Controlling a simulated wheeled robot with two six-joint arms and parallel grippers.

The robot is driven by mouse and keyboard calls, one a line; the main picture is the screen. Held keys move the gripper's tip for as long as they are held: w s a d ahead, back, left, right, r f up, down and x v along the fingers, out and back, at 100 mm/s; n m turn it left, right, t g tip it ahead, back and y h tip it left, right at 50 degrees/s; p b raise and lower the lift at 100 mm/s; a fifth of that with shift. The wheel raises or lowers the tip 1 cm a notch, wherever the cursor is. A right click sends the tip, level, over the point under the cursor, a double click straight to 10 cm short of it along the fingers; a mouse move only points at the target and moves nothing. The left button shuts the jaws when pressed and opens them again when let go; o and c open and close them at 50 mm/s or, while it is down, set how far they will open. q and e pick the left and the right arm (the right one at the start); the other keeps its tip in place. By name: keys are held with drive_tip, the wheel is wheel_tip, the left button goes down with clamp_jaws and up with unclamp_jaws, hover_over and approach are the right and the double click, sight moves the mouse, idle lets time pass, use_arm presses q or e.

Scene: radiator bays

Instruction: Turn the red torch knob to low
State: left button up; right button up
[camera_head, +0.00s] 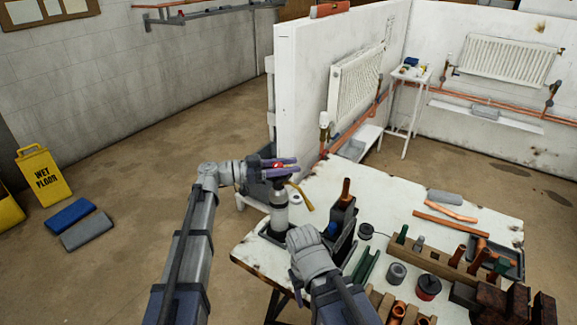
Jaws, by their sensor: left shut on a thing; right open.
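The torch (279,217) stands upright near the left end of the white workbench (246,254). It has a pale grey cylinder and a dark head with a thin brass tube (301,196) reaching out to the right. The red knob (278,165) shows at the torch's top, between the fingers of my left gripper (281,166). The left gripper is shut on the red knob. The knob's setting is too small to read. My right gripper (318,240) is lower, over the bench's front-left part, just right of the torch; its fingers are mostly hidden behind its wrist.
A white partition (300,90) with a radiator (354,80) stands behind. A yellow wet-floor sign (43,175) stands on open floor at left.

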sight(280, 163)
use_arm(q)
clamp_jaws()
drive_tip(key=shift+n+t, duration=0.3)
drive_tip(key=shift+t, duration=0.2)
drive_tip(key=n+t+y, duration=0.1)
drive_tip(key=n+t, duration=0.1)
drive_tip(key=n+t+y, duration=0.2)
drive_tip(key=t, duration=0.1)
drive_tip(key=w+n+t+y, duration=0.1)
drive_tip(key=t, duration=0.1)
drive_tip(key=shift+a+n+t, duration=0.3)
drive_tip(key=shift+n+t, duration=0.1)
drive_tip(key=n+t+y, duration=0.1)
drive_tip(key=y, duration=0.1)
drive_tip(key=n+t+y, duration=0.2)
drive_tip(key=w+a+n+t+y, duration=0.1)
drive_tip(key=n+y, duration=0.1)
drive_tip(key=y, duration=0.1)
drive_tip(key=shift+w+a+t, duration=0.1)
drive_tip(key=shift+t, duration=0.2)
drive_tip(key=shift+a+n+y, duration=0.1)
drive_tip(key=shift+n+y, duration=0.2)
drive_tip(key=shift+y, duration=0.1)
